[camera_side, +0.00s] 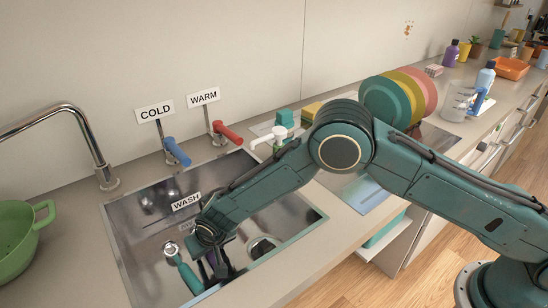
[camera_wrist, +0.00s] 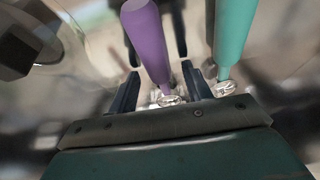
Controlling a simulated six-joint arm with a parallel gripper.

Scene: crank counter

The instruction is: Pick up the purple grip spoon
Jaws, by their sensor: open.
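The purple grip spoon (camera_wrist: 147,42) shows in the wrist view with its thick purple handle running from the top edge down to a shiny metal part. The handle lies between the two dark fingers of my gripper (camera_wrist: 160,85), which stand apart on either side with visible gaps. In the side view my gripper (camera_side: 218,262) is low inside the sink. The spoon is mostly hidden there by my gripper and wrist. A teal-handled utensil (camera_wrist: 233,38) stands just right of the right finger in the wrist view; its handle also shows in the side view (camera_side: 187,274).
The metal sink (camera_side: 133,225) has a WASH label (camera_side: 186,201) and rims around my gripper. A blue COLD lever (camera_side: 177,151) and red WARM lever (camera_side: 227,132) stand behind it. A green colander (camera_side: 20,235) is at left. Coloured plates (camera_side: 385,103) stand in a rack at right.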

